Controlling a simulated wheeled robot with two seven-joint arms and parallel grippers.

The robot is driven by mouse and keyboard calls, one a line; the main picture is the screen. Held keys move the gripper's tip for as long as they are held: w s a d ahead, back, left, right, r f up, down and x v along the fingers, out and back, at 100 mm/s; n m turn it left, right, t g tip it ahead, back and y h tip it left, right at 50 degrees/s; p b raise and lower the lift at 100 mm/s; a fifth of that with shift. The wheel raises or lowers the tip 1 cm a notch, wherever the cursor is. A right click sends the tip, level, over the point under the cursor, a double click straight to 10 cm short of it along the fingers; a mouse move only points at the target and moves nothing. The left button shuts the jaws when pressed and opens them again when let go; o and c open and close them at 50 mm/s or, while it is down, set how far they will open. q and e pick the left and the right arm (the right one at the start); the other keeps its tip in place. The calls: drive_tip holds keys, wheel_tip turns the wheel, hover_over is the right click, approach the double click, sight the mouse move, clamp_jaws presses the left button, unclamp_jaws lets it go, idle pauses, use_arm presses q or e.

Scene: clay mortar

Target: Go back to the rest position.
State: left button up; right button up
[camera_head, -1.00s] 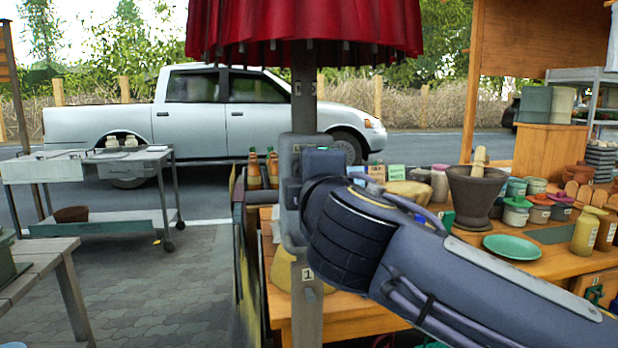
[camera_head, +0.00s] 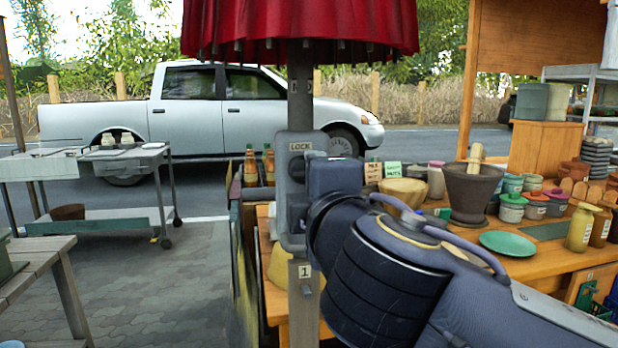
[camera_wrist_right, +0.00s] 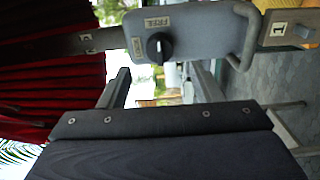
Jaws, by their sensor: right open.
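My right arm comes in from the right in the head view, its dark wrist (camera_head: 336,180) in front of the grey lock box (camera_head: 297,190) on the umbrella pole. The fingers are hidden there. In the right wrist view my right gripper (camera_wrist_right: 160,86) is open, with nothing seen between its two fingers. The lock box (camera_wrist_right: 195,35), with a black knob (camera_wrist_right: 158,47), a "FREE" label and a bar handle, lies just beyond the fingertips. Whether they touch it I cannot tell. My left gripper is not in view.
The red umbrella (camera_head: 300,25) hangs overhead. The wooden stall table (camera_head: 555,240) at right holds a dark mortar (camera_head: 475,192) with a pestle, a green plate (camera_head: 507,243) and several jars. A metal cart (camera_head: 110,165) stands left. The paving (camera_head: 160,275) between is clear.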

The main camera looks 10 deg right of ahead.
drive_tip(key=shift+s, duration=0.6)
drive_tip(key=s+d+f+m+g, duration=0.2)
drive_tip(key=d+f+m+g, duration=0.15)
drive_tip(key=f, duration=0.45)
drive_tip(key=s+d+f+m+g+h, duration=0.1)
drive_tip(key=d+f+m+g, duration=0.1)
drive_tip(key=d+f, duration=0.4)
drive_tip(key=s+d+f+m+g, duration=0.2)
drive_tip(key=d+f+m+g, duration=0.1)
drive_tip(key=f, duration=0.6)
drive_tip(key=s+a+f+m+g+y, duration=0.2)
drive_tip(key=s+f+m+g+y, duration=0.25)
drive_tip(key=s+f+m, duration=0.95)
wheel_tip(320, 180, up, 24)
drive_tip(key=w+n+p, duration=0.1)
drive_tip(key=n+p, duration=0.2)
drive_tip(key=p, duration=2.2)
drive_tip(key=shift+w+f+t, duration=0.2)
drive_tip(key=shift+w+t, duration=0.1)
